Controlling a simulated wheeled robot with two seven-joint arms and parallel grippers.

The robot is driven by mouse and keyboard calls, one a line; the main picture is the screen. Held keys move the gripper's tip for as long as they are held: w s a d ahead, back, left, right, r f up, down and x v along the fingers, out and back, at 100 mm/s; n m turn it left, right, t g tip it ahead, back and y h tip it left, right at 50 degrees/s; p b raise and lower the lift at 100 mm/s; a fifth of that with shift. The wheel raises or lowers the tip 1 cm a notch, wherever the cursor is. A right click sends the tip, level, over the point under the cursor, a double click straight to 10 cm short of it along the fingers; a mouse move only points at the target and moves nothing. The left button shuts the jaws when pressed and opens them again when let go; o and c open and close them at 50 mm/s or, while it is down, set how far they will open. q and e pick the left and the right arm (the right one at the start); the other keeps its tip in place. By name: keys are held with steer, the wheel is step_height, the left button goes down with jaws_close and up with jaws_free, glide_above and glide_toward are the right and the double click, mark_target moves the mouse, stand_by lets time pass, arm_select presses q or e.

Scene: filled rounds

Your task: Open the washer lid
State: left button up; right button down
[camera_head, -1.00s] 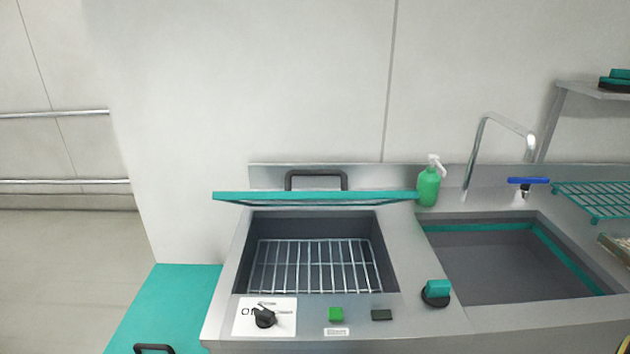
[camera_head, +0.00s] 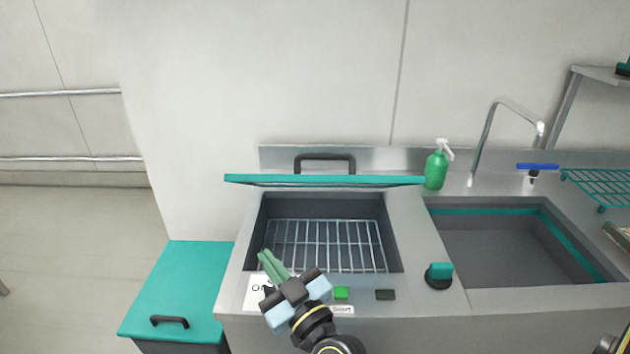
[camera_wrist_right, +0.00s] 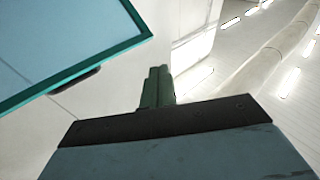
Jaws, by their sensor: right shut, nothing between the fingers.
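The washer lid (camera_head: 390,181) is a panel with a teal edge. It stands raised at the back of the washer, seen nearly edge-on, with its black handle (camera_head: 325,157) above the edge. The washer basin (camera_head: 259,222) below is uncovered and shows a wire rack (camera_head: 325,245). My right gripper (camera_head: 264,256) is shut and empty, in front of the basin's left front corner, apart from the lid. It partly hides the dial and its white label. In the right wrist view the shut green fingers (camera_wrist_right: 157,72) point up, with the teal-edged lid (camera_wrist_right: 75,70) at upper left.
A green spray bottle (camera_head: 436,170) stands close to the lid's right end. A sink (camera_head: 520,250) with a tall faucet (camera_head: 485,140) is on the right. The front panel has a green button (camera_head: 341,293) and a teal knob (camera_head: 439,274). A teal-topped cabinet (camera_head: 185,280) stands at left.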

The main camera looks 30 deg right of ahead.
steer(key=w+d+r+m+t+h, duration=0.1)
steer(key=d+r+m+h, duration=0.2)
steer(key=d+m+h, duration=0.35)
steer(key=m+g+h, duration=0.2)
steer(key=m+h, duration=0.1)
steer(key=h, duration=0.4)
glide_toward(315, 159)
steer(key=x, duration=0.7)
steer(key=shift+f, duration=0.1)
steer(key=shift+p, duration=0.35)
